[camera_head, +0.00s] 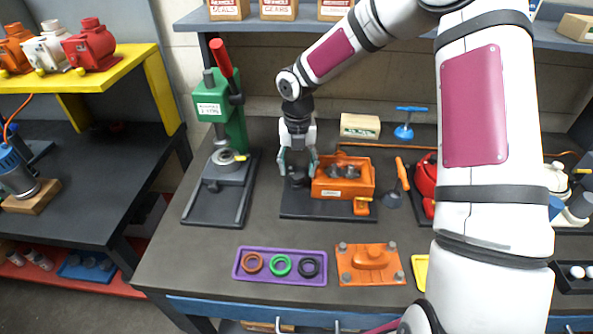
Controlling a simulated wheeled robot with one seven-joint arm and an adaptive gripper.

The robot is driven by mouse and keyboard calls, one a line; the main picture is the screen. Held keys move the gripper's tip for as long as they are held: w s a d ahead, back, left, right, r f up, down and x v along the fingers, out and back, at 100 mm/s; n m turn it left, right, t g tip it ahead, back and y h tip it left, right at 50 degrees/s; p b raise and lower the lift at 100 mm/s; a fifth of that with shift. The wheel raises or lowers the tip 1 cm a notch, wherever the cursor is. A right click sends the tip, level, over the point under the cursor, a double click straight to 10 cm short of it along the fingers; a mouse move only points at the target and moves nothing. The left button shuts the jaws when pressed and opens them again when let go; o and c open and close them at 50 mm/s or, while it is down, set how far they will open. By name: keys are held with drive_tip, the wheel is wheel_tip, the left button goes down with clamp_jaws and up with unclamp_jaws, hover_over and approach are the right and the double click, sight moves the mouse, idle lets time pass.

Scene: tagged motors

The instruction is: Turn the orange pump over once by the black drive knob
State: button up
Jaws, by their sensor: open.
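The orange pump (328,190) sits open-topped on a black base plate near the middle of the bench, with grey round parts inside it. The black drive knob (298,179) is at its left side. My gripper (298,172) points down over the knob with its fingers apart, one on each side of the knob. Whether the fingers touch the knob is too small to tell.
A green press (230,108) with a red lever stands to the left. A purple tray (281,281) with several rings and an orange cover (369,258) lie in front. An orange scraper (402,174) lies to the right of the pump. A cardboard box (360,126) and a blue T-handle tool (404,131) are behind.

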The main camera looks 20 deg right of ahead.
sight(296, 175)
drive_tip(key=shift+a+r, duration=0.15)
drive_tip(key=shift+r, duration=2.85)
